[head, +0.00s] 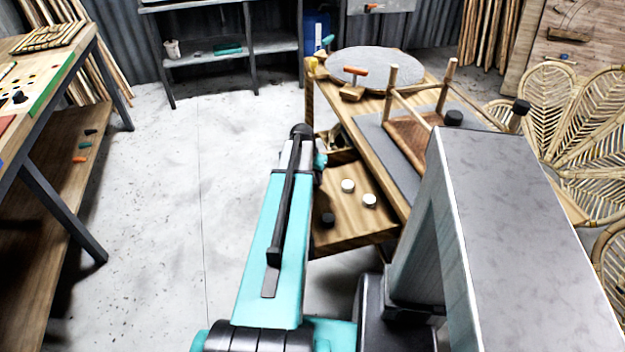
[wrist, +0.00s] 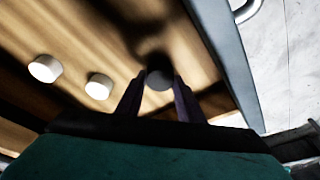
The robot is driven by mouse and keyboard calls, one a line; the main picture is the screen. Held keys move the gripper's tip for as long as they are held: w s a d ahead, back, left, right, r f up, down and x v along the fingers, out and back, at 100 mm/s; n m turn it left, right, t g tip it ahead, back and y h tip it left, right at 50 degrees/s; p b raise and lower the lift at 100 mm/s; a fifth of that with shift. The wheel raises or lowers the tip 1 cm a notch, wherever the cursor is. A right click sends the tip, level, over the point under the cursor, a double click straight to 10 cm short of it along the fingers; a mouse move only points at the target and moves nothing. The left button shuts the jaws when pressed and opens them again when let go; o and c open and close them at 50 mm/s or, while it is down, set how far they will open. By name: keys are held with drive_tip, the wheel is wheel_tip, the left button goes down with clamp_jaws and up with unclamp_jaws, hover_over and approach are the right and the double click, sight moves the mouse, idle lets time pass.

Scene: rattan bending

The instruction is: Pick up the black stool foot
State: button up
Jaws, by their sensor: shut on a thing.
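In the wrist view my gripper (wrist: 159,92) is shut on a small round black stool foot (wrist: 158,78), held between the two dark fingertips. Wooden drawer boards show behind it, with a dark shadow above it. I cannot tell whether the foot is touching the boards. In the head view my forearm hides the gripper. A dark foot-like piece (head: 328,220) shows at the open wooden drawer (head: 350,230), beside my forearm; I cannot tell whether it is the held one.
Two white feet (head: 348,186) (head: 370,200) stand in the drawer, left of my gripper in the wrist view. An upturned stool (head: 412,130), with black feet on some legs, lies on the workbench (head: 345,118). Another bench (head: 50,190) stands left; floor between is clear.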

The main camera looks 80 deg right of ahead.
wheel_tip(320, 180, up, 8)
drive_tip(key=shift+r+b, duration=0.25)
drive_tip(key=shift+b, duration=0.05)
idle(0.3)
idle(0.4)
